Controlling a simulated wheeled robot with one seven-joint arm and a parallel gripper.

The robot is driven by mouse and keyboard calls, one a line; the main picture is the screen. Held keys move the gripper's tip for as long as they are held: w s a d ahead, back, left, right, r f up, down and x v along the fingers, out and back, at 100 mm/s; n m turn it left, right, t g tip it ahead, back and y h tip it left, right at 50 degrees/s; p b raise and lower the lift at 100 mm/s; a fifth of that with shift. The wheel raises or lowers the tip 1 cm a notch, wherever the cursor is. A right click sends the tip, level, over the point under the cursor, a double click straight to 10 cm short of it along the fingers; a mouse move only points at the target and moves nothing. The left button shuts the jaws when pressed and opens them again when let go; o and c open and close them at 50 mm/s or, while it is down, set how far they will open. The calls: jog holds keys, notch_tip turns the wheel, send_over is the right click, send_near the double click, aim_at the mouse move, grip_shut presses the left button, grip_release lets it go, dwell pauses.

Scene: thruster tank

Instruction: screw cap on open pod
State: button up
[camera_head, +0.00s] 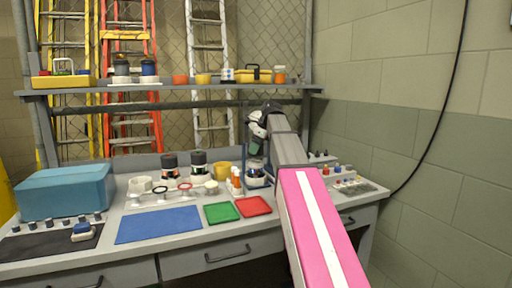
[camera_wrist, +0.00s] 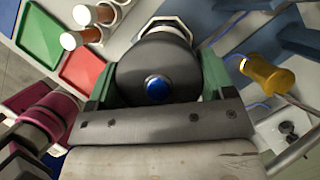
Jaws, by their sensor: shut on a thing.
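My gripper (camera_wrist: 157,78) has its green fingers shut on the sides of a dark round cap (camera_wrist: 135,66) with a blue centre. A pale angular rim (camera_wrist: 172,24) shows just beyond the cap in the wrist view. In the head view my gripper (camera_head: 256,160) points down at the bench, right of the orange-and-white bottles. A pod with a pale and dark body (camera_head: 256,181) stands directly below it. My arm and gripper hide part of it. I cannot tell whether the cap is seated on the pod. Two dark-topped pods (camera_head: 170,166) (camera_head: 199,164) stand further left.
Orange-and-white bottles (camera_head: 236,181) stand close left of my gripper. A red tray (camera_head: 253,206), a green tray (camera_head: 221,212) and a blue mat (camera_head: 158,225) lie in front. A blue box (camera_head: 66,192) is far left. Small coloured parts (camera_head: 346,181) sit at right. A shelf (camera_head: 185,88) runs above.

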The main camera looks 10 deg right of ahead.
jog(key=shift+f, duration=2.25)
dwell(2.3)
jog(key=o, duration=0.9)
jog(key=v, duration=1)
jog(key=shift+d+r, duration=0.2)
jog(key=shift+r, duration=0.15)
